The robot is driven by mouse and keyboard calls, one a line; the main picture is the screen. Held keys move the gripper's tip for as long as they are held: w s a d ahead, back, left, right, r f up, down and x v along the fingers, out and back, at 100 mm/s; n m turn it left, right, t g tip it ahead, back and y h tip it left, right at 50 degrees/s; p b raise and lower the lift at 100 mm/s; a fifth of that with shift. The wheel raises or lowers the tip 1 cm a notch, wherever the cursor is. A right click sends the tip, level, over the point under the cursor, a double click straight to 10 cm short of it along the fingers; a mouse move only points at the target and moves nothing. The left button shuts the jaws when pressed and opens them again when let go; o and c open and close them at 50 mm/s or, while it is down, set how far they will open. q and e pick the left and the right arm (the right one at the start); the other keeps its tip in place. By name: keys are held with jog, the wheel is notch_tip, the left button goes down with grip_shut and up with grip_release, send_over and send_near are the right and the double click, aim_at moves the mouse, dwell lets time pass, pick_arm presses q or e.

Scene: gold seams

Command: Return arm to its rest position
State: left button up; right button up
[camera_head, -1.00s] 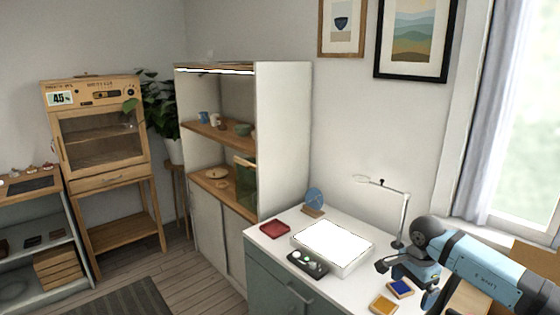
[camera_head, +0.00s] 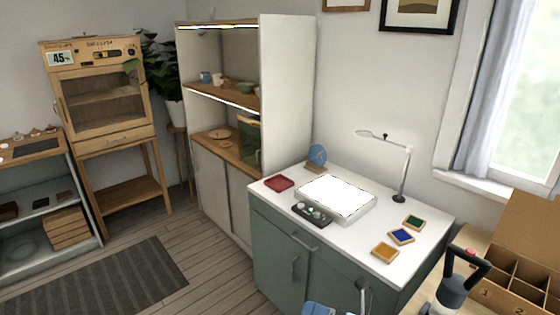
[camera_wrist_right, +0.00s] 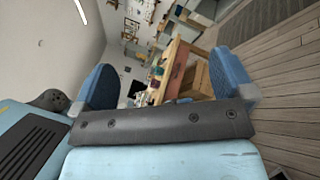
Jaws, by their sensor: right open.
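My right gripper (camera_wrist_right: 162,82) shows in the right wrist view with its two blue fingers spread wide apart and nothing between them. In the head view only a small blue part of it (camera_head: 328,309) shows at the bottom edge, in front of the grey-green cabinet. It is apart from the things on the white worktop. The rest of my right arm is mostly out of the head view. My left gripper is not in view.
The white worktop (camera_head: 333,235) holds a lit panel (camera_head: 336,194), a lamp (camera_head: 404,172), a red tray (camera_head: 279,183) and several small coloured pads. A compartment box (camera_head: 517,270) and a dark-handled tool (camera_head: 458,287) stand at right.

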jog(key=s+d+f+m+t+h+b, duration=0.1)
jog(key=s+d+f+m+h, duration=0.45)
jog(key=m, duration=0.65)
jog(key=s+d+f+m+t+h+b, duration=0.1)
jog(key=s+d+f+m+h, duration=0.25)
jog(key=s+f+m, duration=0.65)
jog(key=s+d+f+m+t+h+b, duration=0.1)
jog(key=s+d+f+m+h, duration=0.35)
jog(key=m, duration=0.95)
notch_tip(320, 180, up, 10)
jog(key=w+t+h+p, duration=0.1)
jog(key=p, duration=1.2)
jog(key=shift+w+a+r+n+p, duration=0.2)
jog(key=shift+w+r+n+p, duration=0.05)
jog(key=shift+n+p, duration=0.15)
jog(key=shift+h, duration=0.25)
